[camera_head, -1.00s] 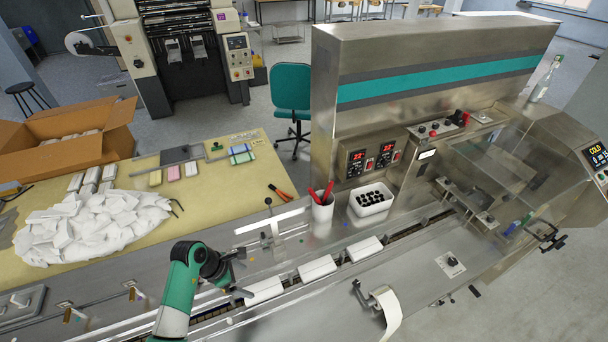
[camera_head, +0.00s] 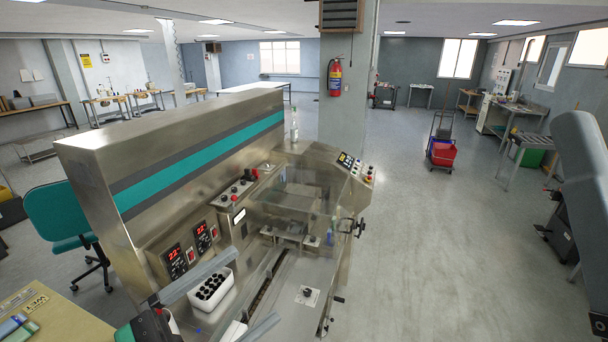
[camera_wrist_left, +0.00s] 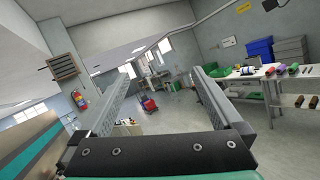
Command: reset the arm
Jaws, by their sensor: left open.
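My left gripper (camera_head: 256,285) shows at the bottom left of the head view, its two long grey fingers spread apart over the near part of the flow wrapper (camera_head: 180,140). In the left wrist view, the left gripper (camera_wrist_left: 160,76) is open and nothing is between its fingers. Its fingers point out across the room. Much of the left arm is below the head view's edge. My right gripper does not show in either view.
A white bin of black pieces (camera_head: 212,291) stands on the wrapper beside the gripper. A teal chair (camera_head: 62,212) is at left. A pillar with a fire extinguisher (camera_head: 335,78) stands behind. A cart with a red bucket (camera_head: 441,153) stands on otherwise open floor.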

